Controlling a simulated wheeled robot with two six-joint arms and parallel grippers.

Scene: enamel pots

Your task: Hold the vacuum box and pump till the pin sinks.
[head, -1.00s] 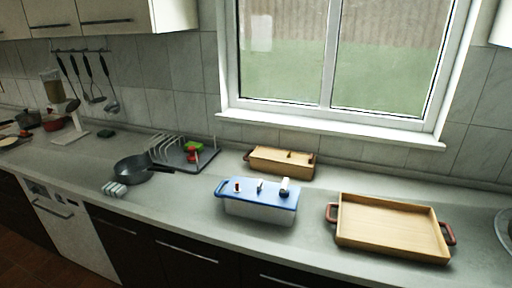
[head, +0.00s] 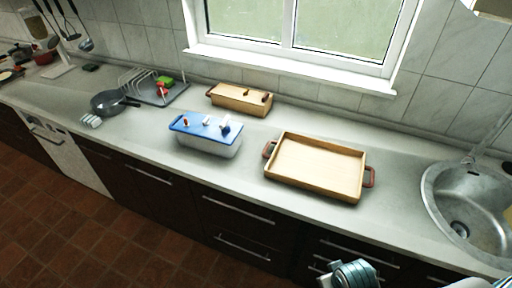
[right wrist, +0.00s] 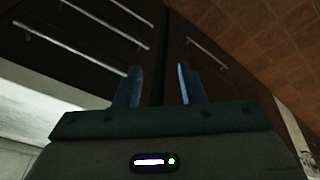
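The vacuum box (head: 208,143) stands on the counter, with a clear-white body and a blue lid (head: 203,126). On the lid are a small red-and-white piece (head: 186,121), a small white piece (head: 207,120) and a larger white-and-dark knob (head: 225,128), which looks like the pump. Which small piece is the pin, and its height, I cannot tell. My right gripper (right wrist: 159,70) is open and empty in the right wrist view, facing dark drawer fronts. A teal part of my arm shows at the bottom of the head view. My left gripper is not identifiable there.
A wooden tray (head: 318,168) with red handles stands right of the box, and a wooden box (head: 240,99) behind it. A pan (head: 108,103) and a dish rack (head: 158,90) are left; a sink (head: 466,205) is right. The counter's front strip is clear.

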